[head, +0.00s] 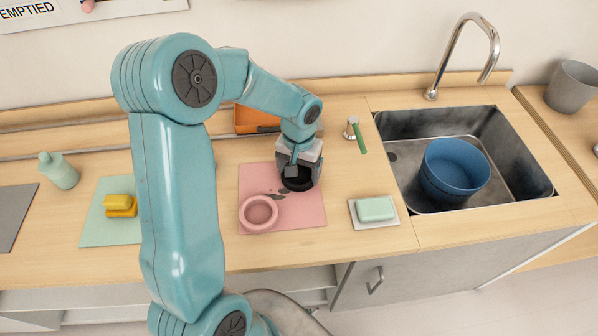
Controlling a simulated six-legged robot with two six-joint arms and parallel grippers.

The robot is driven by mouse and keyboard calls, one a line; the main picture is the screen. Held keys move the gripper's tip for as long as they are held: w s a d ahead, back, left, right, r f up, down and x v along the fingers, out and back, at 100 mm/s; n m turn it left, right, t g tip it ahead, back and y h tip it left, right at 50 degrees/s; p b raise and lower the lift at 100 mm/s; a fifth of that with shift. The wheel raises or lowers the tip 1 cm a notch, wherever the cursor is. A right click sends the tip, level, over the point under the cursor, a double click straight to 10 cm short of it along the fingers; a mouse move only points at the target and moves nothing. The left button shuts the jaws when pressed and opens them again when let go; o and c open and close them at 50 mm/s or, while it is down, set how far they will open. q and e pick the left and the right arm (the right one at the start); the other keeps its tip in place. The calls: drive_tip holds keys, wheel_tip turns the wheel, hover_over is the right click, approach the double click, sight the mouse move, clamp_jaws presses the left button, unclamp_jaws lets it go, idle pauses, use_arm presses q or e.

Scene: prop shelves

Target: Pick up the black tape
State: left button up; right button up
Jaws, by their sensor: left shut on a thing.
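The black tape (297,184) is a dark ring at the upper right of the pink mat (310,217). My left gripper (297,172) reaches down from above and is shut on the tape. The gripper hides part of the tape, and I cannot tell whether the tape touches the mat or is slightly raised. My right gripper is not in view.
A white-and-green soap dish (376,209) stands right of the mat. The sink (400,190) with a blue bucket (455,168) is further right. An orange tray (250,120) lies behind. Yellow sponges (119,203) sit on a green mat (100,230) at left.

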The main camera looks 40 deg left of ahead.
use_arm(q)
drive_tip(key=shift+r, duration=0.1)
wheel_tip(320, 180, up, 20)
idle(1.3)
